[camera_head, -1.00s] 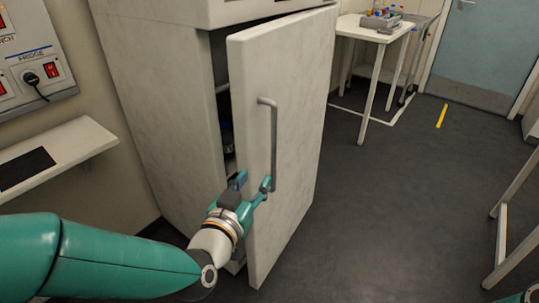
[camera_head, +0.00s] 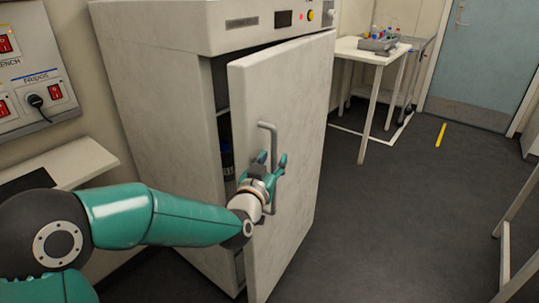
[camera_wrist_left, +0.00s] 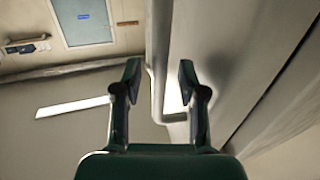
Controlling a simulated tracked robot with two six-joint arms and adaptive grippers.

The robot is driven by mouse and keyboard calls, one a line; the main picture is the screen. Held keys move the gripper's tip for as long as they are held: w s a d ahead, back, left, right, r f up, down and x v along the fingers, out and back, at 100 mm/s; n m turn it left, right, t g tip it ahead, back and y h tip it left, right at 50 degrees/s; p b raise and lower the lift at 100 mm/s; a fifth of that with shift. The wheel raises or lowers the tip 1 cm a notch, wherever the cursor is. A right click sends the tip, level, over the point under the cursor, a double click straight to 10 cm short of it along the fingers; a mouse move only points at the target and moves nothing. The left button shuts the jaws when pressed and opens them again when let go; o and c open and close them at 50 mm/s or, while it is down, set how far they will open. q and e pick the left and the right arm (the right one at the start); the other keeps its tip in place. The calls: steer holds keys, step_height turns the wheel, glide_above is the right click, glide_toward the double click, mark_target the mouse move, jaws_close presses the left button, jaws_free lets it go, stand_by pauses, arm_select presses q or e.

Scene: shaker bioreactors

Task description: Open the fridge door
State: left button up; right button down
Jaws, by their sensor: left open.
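The fridge (camera_head: 165,110) is a tall pale cabinet at the left of centre in the head view. Its door (camera_head: 300,120) stands ajar, with a dark gap along its left edge. A grey bar handle (camera_head: 273,138) runs upright on the door's front near that edge. My left gripper (camera_head: 272,161) is open at the handle, around its middle. In the left wrist view the handle (camera_wrist_left: 158,60) lies between the open fingertips of the left gripper (camera_wrist_left: 159,78), apart from both. My right gripper is out of view.
A wall panel with red switches and a plug (camera_head: 36,100) and a white shelf (camera_head: 75,162) are at the left. A white table (camera_head: 365,50) with small items stands beyond the fridge. The dark floor (camera_head: 400,210) right of the door is clear.

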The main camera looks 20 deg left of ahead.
arm_select(q)
steer(key=shift+w, duration=1)
jaws_close()
